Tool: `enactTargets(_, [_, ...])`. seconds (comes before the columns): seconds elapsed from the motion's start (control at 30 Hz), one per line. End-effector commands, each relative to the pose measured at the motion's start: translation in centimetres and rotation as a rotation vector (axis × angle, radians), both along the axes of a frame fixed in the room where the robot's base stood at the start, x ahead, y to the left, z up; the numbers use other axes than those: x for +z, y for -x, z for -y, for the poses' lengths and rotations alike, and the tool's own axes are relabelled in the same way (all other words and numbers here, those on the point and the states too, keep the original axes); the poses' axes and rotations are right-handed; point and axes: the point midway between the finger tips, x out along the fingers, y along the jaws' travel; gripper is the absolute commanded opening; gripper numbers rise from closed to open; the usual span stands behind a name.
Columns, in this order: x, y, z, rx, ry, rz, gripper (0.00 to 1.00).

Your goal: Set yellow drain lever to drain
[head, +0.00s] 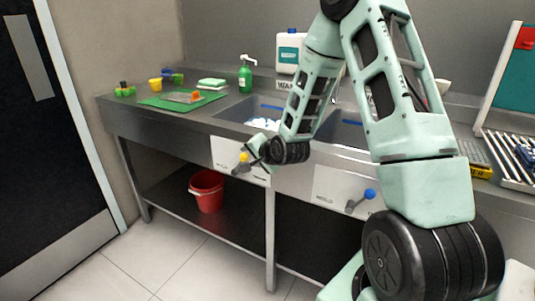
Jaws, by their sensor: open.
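The yellow drain lever (241,163) is on a white panel (226,157) on the front of the counter, below the left sink basin. The panel's lettering is too small to read, so the drain mark cannot be made out. My wrist hides the right part of the panel.
A blue-knobbed lever (369,194) is on a second panel (330,187) to the right. A red bucket (207,191) stands on the lower shelf. A green bottle (245,76), a green mat (180,101) and a white jug (291,52) are on the counter. The floor in front is clear.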

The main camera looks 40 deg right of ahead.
Motion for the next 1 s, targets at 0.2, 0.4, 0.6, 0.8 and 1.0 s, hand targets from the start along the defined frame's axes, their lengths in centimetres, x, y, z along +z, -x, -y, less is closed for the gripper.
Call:
enactTargets(0.2, [2.3, 3.7, -0.4, -0.002, 0.001, 0.0, 0.48])
enactTargets(0.4, [3.5, 5.2, -0.7, 0.0, -0.004, -0.003, 0.48])
enactTargets(0.6, [4.1, 6.1, -0.8, 0.001, -0.004, -0.004, 0.48])
enactTargets(0.8, [4.9, 7.2, -1.0, -0.001, -0.005, -0.005, 0.48])
enactTargets(1.0, [5.3, 7.7, -1.0, 0.001, -0.006, -0.004, 0.48])
